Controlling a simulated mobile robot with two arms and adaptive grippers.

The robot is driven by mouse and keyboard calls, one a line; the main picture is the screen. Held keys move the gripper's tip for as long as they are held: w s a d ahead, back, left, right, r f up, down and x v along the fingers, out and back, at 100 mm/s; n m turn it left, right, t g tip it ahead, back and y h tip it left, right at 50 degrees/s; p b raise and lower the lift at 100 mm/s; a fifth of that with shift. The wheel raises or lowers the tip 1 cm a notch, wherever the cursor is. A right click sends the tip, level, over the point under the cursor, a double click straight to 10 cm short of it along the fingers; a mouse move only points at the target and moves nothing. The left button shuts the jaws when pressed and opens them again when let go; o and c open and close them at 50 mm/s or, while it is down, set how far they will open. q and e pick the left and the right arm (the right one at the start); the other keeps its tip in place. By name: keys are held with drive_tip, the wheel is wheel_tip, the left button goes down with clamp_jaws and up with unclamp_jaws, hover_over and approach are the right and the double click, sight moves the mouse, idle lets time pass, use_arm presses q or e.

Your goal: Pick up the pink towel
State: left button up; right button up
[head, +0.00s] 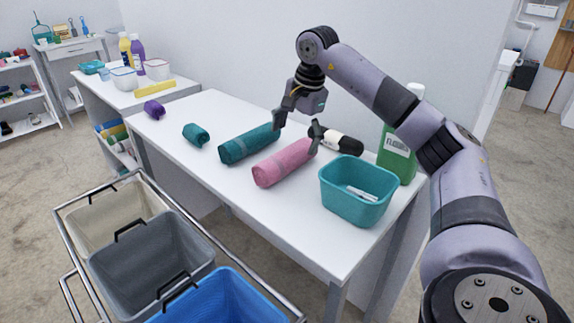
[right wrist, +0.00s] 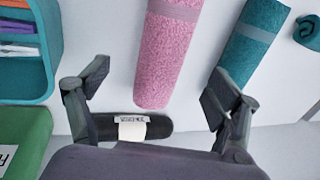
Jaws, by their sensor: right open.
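The pink towel (head: 284,163) is a rolled towel with a paler band, lying on the white table between a rolled teal towel and a teal basin. In the right wrist view the pink towel (right wrist: 166,50) runs down from the top edge, its near end between the two fingers. My right gripper (head: 297,128) is open and empty above the back ends of the pink and teal towels; in the wrist view its fingers (right wrist: 150,88) are spread wide. My left gripper is not in view.
The teal towel (head: 249,144) lies close left of the pink one. The teal basin (head: 355,205), a green bottle (head: 397,160) and a black bottle (head: 343,141) stand or lie to the right. A cart with bins (head: 160,255) stands in front of the white table (head: 255,198).

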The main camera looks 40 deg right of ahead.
sight(292, 150)
drive_tip(key=x, duration=0.3)
drive_tip(key=shift+f, duration=0.1)
drive_tip(key=shift+d+b+x, duration=0.15)
drive_tip(key=shift+b+x, duration=0.2)
drive_tip(key=shift+x, duration=0.95)
drive_tip(key=shift+d+b+x, duration=0.1)
drive_tip(key=shift+b+x, duration=0.25)
drive_tip(key=shift+x, duration=0.95)
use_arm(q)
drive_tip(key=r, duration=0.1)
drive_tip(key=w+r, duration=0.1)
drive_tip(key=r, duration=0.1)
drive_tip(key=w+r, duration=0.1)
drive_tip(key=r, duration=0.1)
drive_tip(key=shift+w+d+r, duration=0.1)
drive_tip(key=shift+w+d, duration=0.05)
use_arm(e)
drive_tip(key=shift+w, duration=0.1)
drive_tip(key=shift+c, duration=0.3)
drive_tip(key=c, duration=1.3)
drive_tip(key=shift+o, duration=0.2)
